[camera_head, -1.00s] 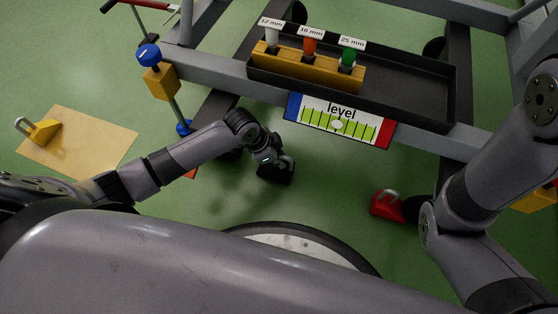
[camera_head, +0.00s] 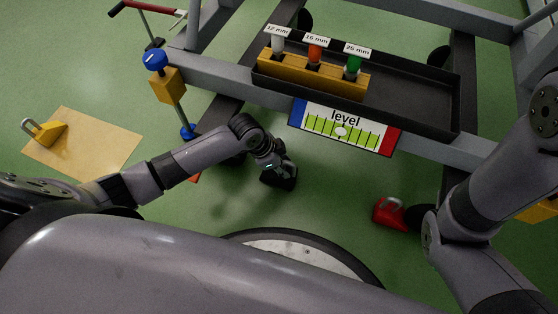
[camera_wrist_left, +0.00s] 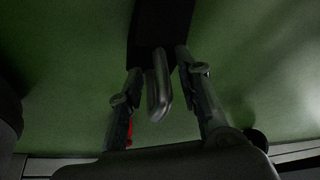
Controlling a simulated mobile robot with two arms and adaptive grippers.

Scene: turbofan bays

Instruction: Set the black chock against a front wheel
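The black chock (camera_head: 278,182) is on the green floor in the head view, at the end of my left arm. In the left wrist view it is a dark block (camera_wrist_left: 160,20) with a grey loop handle (camera_wrist_left: 158,85). My left gripper (camera_head: 280,164) is over it; in the wrist view its two fingers (camera_wrist_left: 160,65) stand apart on either side of the handle, with gaps showing. One front wheel (camera_head: 418,217) is at right, partly behind my right arm. Another dark wheel (camera_head: 232,160) is partly hidden behind my left arm. My right gripper is not in view.
A red chock (camera_head: 388,213) sits beside the right front wheel. A yellow chock (camera_head: 46,131) is on a tan mat (camera_head: 100,148) at left. The frame carries a tray (camera_head: 420,98) and a level sign (camera_head: 342,128). A blue-knobbed jack post (camera_head: 180,110) stands left of the gripper.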

